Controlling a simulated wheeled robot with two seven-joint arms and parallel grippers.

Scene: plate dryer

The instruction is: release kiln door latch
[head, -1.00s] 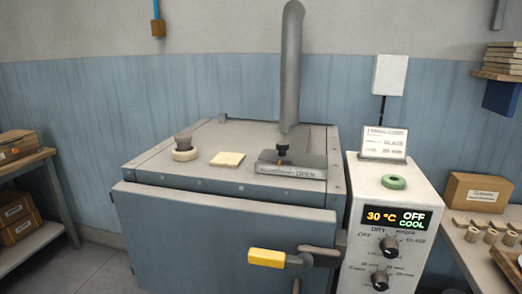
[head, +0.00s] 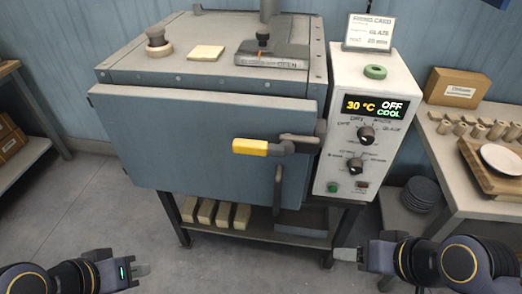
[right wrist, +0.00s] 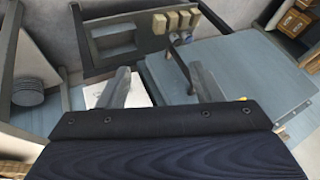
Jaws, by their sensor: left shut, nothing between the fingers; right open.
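The grey-blue kiln door (head: 190,143) is shut on the front of the kiln. Its latch handle with a yellow grip (head: 250,147) lies about level at the door's right side, with a dark vertical bar (head: 278,188) below it. In the right wrist view the door (right wrist: 240,70) shows at the right, with only a sliver of yellow at its lower edge. My left gripper (head: 146,270) is shut and empty, low at the left, well away from the latch. My right gripper (head: 338,254) is open and empty, below and right of the latch, touching nothing.
The control box (head: 366,130) stands right of the door and reads 30 °C, OFF, COOL. A side table (head: 440,155) with a box, small pieces and a plate is at the right. Several cream blocks (head: 207,211) sit on the shelf under the kiln. Floor is clear in front.

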